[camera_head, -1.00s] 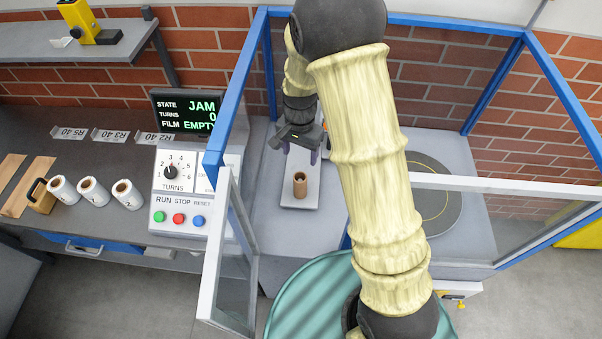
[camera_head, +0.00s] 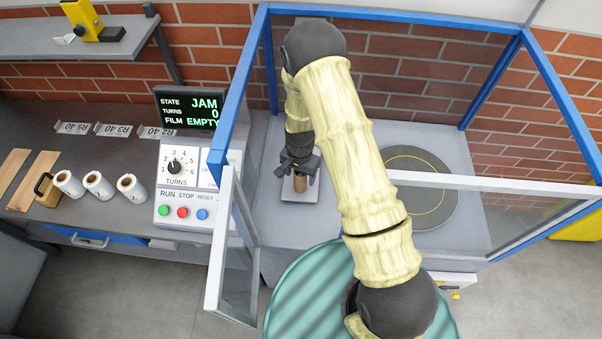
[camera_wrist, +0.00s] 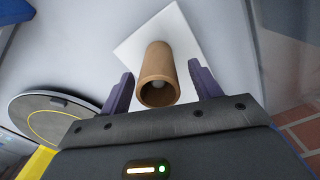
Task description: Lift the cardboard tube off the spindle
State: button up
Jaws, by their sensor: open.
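The brown cardboard tube (camera_head: 300,183) stands upright on a pale square plate (camera_head: 289,196) inside the blue-framed enclosure. In the wrist view my gripper's (camera_wrist: 163,88) two purple fingers are apart, one on each side of the tube's open end, with gaps on both sides. The gripper is open and empty.
A round turntable (camera_head: 408,190) lies to the right in the enclosure. The open door (camera_head: 238,250) stands at the front left. A control panel (camera_head: 185,190) and a display (camera_head: 190,108) reading JAM, 0, EMPTY are left.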

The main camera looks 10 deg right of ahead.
jog(key=shift+s+f, duration=0.15)
jog(key=shift+f, duration=0.25)
jog(key=shift+c, duration=0.2)
jog(key=c, duration=1)
jog(key=shift+r+p, duration=3.2)
jog(key=shift+r, duration=1.85)
